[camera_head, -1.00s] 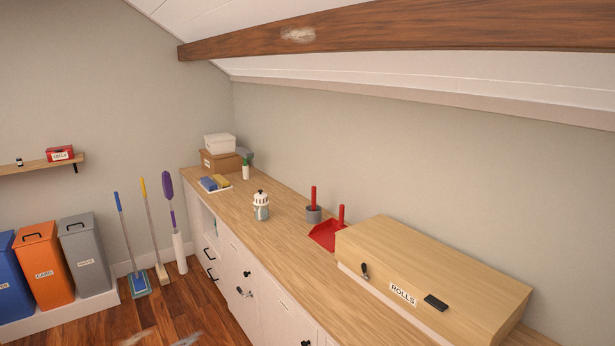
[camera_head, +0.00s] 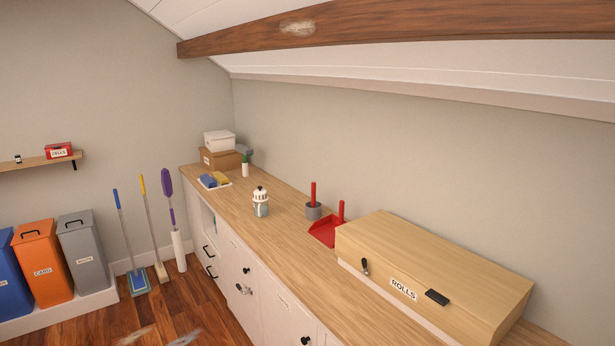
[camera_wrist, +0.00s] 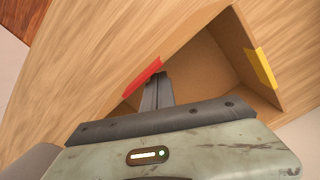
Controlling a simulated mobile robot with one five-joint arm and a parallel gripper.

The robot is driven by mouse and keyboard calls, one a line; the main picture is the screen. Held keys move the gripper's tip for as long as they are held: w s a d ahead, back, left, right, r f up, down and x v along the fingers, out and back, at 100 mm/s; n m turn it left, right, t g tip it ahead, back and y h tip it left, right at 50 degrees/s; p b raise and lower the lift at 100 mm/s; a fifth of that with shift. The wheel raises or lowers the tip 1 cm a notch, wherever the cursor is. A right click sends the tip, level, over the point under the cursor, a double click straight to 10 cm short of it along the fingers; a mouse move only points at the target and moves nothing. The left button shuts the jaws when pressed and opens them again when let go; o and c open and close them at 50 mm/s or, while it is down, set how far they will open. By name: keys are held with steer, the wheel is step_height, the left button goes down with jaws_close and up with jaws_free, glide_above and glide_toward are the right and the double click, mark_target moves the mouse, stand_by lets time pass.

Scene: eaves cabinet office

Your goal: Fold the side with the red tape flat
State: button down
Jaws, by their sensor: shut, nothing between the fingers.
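An open brown cardboard box (camera_wrist: 205,62) shows in the wrist view. Red tape (camera_wrist: 142,77) runs along the top edge of its left side, and yellow tape (camera_wrist: 262,68) is on its right side. Both taped sides appear raised. My gripper (camera_wrist: 156,80) is shut and empty, its fingertips right beside the red tape; I cannot tell whether they touch it. My gripper's body hides the near part of the box. Neither the gripper nor this box can be made out in the head view.
A wooden counter (camera_head: 275,243) runs along the wall under a sloping ceiling and beam (camera_head: 400,30). Bare wood surrounds the cardboard box's left side.

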steer(key=shift+f+b, duration=2.15)
steer(key=shift+f, duration=0.15)
step_height(320, 180, up, 10)
steer(key=p, duration=1)
steer(key=shift+r, duration=0.15)
steer(key=shift+r+p, duration=0.1)
steer(key=shift+p, duration=0.2)
